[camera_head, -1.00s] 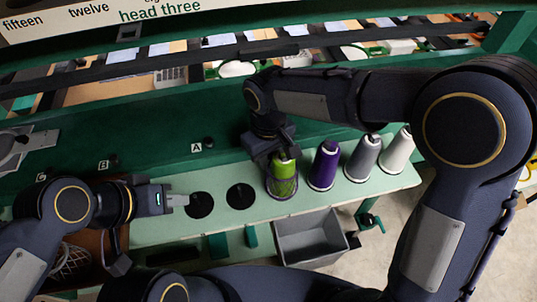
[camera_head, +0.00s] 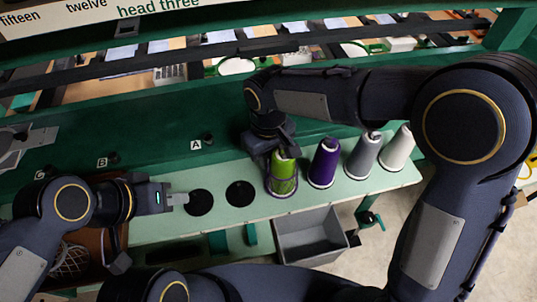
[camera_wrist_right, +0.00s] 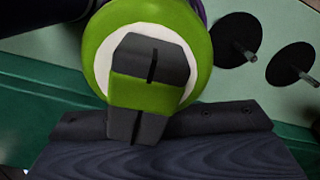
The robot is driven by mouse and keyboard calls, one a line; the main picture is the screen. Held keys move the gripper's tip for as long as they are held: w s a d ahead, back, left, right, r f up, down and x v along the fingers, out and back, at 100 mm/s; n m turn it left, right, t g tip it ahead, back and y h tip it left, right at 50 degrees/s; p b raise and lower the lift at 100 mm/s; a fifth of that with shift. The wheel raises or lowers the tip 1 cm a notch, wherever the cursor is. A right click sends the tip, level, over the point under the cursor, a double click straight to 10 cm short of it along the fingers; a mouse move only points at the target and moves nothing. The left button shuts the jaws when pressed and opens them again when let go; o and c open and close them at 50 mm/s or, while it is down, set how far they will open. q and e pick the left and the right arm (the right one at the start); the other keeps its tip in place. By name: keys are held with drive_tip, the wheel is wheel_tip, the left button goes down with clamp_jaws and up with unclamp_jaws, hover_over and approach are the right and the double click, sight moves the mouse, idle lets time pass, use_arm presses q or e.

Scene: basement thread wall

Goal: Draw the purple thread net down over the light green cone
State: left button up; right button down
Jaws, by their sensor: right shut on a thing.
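The light green cone (camera_head: 283,174) stands on the pale green shelf (camera_head: 222,222), at the left end of the row of cones. The thin purple thread net (camera_head: 281,195) shows as faint lines around its lower part in the head view; I cannot make it out in the wrist view. My right gripper (camera_head: 281,151) is above the cone, its fingers at the cone's top. In the right wrist view the cone (camera_wrist_right: 200,65) fills the middle, with green between the dark fingers (camera_wrist_right: 145,90). My left gripper (camera_head: 178,199) is beside the left black disc, its finger opening unclear.
Purple (camera_head: 324,165), grey (camera_head: 362,160) and white (camera_head: 397,150) cones stand to the right. Two black discs (camera_head: 240,194) with pins lie left of the green cone. A grey bin (camera_head: 309,237) is below the shelf. My right arm spans above the cones.

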drive_tip(key=c, duration=1.3)
unclamp_jaws()
